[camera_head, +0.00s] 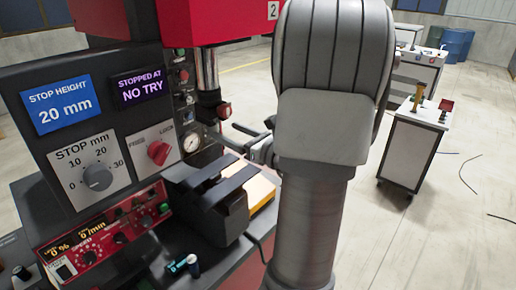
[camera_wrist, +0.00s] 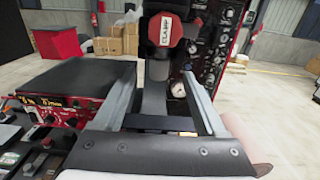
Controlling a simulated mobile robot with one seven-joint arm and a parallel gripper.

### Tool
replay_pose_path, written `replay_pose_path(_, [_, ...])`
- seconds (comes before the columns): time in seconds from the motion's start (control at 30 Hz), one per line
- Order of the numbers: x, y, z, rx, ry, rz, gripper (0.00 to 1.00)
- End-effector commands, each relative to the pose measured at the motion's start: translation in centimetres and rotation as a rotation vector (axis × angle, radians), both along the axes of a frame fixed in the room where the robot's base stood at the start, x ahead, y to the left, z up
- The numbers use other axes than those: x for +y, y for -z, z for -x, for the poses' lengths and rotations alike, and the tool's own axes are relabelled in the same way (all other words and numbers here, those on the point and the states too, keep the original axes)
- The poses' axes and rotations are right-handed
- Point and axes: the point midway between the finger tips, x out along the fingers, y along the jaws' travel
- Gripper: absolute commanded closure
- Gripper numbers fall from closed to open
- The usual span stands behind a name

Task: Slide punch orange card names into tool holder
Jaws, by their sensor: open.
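My gripper (camera_wrist: 158,76) is open in the wrist view, with its two grey fingers apart. Just beyond the fingertips is a red knob marked CLAMP (camera_wrist: 164,30) on a dark holder that looks like the tool holder. A dark grey upright piece (camera_wrist: 153,102) shows below it between the fingers; I cannot tell whether it is the punch or whether the fingers touch it. In the head view the red knob (camera_head: 224,110) shows under the chrome ram, and my arm hides much of the gripper. No orange card is readable; a yellow-orange surface (camera_head: 262,190) shows beside the dark block.
The press panel (camera_head: 90,120) reads STOP HEIGHT 20 mm and STOPPED AT NO TRY. A red speed controller (camera_head: 105,232) and a dark block (camera_head: 215,195) sit below it. A white cart (camera_head: 412,150) stands at the right on open floor.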

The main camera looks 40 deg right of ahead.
Motion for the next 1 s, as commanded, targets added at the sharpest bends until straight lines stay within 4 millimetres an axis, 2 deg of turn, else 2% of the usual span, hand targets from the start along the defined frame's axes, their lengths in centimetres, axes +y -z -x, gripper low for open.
replay_pose_path(0.03, [-0.2, 0.2, 1.4, 0.0, 0.005, 0.001, 0.26])
replay_pose_path(0.2, [-0.5, 0.2, 5.4, 0.0, 0.005, 0.001, 0.26])
replay_pose_path(0.43, [-0.8, 0.1, 9.2, -0.001, 0.003, 0.0, 0.26])
replay_pose_path(0.6, [-0.8, 0.0, 10.2, -0.001, 0.0, 0.0, 0.26])
replay_pose_path(1.0, [-0.8, 0.0, 10.3, -0.001, -0.001, -0.001, 0.26])
